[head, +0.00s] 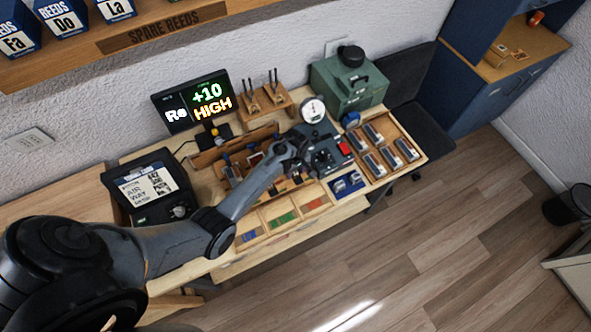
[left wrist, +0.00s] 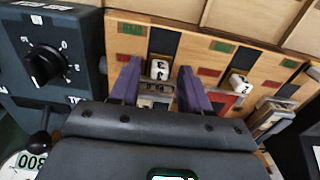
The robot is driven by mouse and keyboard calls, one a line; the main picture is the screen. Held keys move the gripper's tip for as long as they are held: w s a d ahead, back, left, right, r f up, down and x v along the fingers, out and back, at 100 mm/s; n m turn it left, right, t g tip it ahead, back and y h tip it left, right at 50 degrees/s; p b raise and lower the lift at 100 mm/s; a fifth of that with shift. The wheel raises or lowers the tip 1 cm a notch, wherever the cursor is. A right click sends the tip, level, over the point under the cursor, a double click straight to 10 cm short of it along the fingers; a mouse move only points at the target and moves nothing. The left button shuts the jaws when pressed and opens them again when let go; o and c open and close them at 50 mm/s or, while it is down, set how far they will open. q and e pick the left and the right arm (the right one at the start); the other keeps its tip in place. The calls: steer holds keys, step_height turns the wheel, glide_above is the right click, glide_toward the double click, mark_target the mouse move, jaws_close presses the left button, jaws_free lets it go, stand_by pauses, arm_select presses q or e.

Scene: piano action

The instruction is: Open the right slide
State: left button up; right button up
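A wooden slide board (left wrist: 215,47) with red, green and dark marks shows in the left wrist view. A white numbered tab (left wrist: 159,69) stands on it, closest to the dial box among the tabs in sight. My left gripper (left wrist: 158,78) has its two purple fingers on either side of this tab, with a visible gap to each. A second white tab (left wrist: 239,84) lies further right, over a red area. In the head view, my left gripper (head: 288,156) is over the bench and hides much of the board. My right gripper is not in view.
A dark dial box (left wrist: 47,62) stands close beside the board. A lit display (head: 193,102) reads "Re +10 HIGH". A gauge (head: 313,110), green case (head: 348,82), tray of metal pieces (head: 408,128) and blue, green and red compartments (head: 283,218) surround the workspace.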

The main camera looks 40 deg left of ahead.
arm_select(q)
jaws_close()
steer(key=shift+s+d+r+p, duration=0.1)
steer(key=shift+d+r+p, duration=0.05)
steer(key=shift+d+p, duration=0.15)
steer(key=d+p, duration=0.1)
steer(key=s+d+p, duration=0.1)
steer(key=d, duration=0.1)
steer(key=shift+s, duration=0.1)
steer(key=shift+o, duration=0.3)
jaws_free()
steer(key=shift+d, duration=0.15)
